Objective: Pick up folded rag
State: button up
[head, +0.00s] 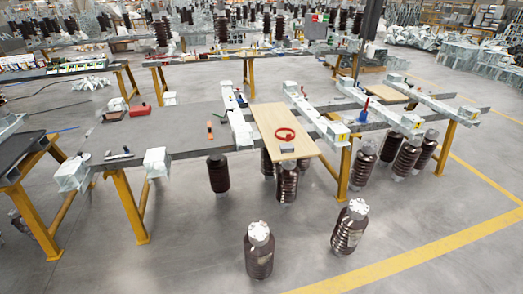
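A small grey, flat, block-like item (287,148) lies on the near part of a light wooden board (268,118). It could be the folded rag, but it is too small to tell. A red ring-shaped item (285,134) lies just behind it on the same board. The board rests across the middle of a long workbench frame with yellow legs. My gripper is not in view.
Brown ribbed insulators (259,250) and (349,227) stand on the floor in front of the bench; several more hang or stand under it. White metal beams (238,125) cross the bench. Open grey floor lies in front, with a yellow line (420,255) at right.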

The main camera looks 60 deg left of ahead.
aim_at(284, 148)
jog(key=u, duration=2.1)
